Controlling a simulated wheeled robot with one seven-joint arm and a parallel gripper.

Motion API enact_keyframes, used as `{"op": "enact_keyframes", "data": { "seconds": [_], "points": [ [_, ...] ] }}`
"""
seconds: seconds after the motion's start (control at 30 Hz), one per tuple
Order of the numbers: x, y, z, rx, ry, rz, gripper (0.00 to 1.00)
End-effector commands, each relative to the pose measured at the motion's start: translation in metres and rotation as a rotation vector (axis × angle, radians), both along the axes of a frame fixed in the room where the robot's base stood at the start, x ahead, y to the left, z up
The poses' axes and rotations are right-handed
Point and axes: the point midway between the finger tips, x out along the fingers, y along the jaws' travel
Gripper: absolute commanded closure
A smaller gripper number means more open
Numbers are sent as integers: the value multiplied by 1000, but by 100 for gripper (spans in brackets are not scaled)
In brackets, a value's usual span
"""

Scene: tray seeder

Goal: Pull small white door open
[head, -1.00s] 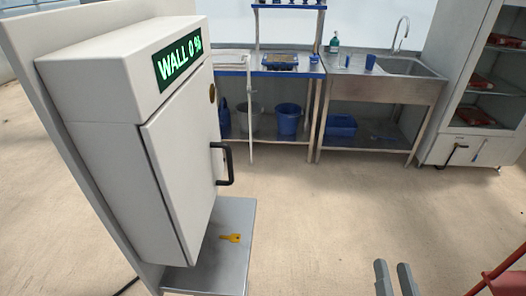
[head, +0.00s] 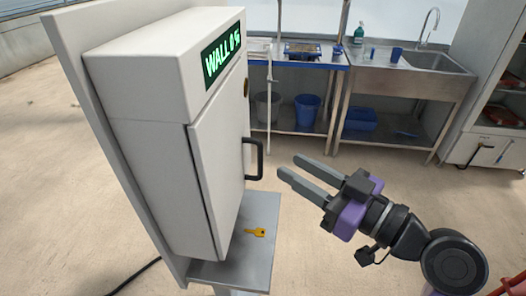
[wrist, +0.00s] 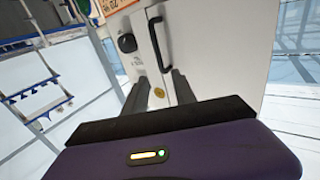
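The small white door (head: 218,165) is on the front of a white wall cabinet (head: 140,150) at left in the head view. It looks closed. Its black bar handle (head: 261,160) is on the door's right side. My gripper (head: 289,165) is just right of the handle in that picture, its two fingers apart and empty, pointing left. In the wrist view, the door (wrist: 195,45) is ahead with the black handle (wrist: 157,42) beyond the open fingertips (wrist: 158,80). The fingers are not around the handle.
A grey shelf (head: 215,272) with a yellow key (head: 256,233) sits below the cabinet. A green-lettered display (head: 221,55) is above the door. A round black knob (wrist: 127,43) is left of the handle in the wrist view. Open floor lies right of the cabinet.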

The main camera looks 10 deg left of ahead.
Motion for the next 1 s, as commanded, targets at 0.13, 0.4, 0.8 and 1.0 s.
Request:
{"op": "enact_keyframes", "data": {
  "seconds": [0.13,0.4,0.8,1.0],
  "points": [
    [1,7,-2,-26,-14,12,68],
    [25,39,-1,-26,-12,10,68],
    [44,65,-3,-25,-12,7,68],
    [44,65,-4,-24,-12,6,68]
  ]
}}
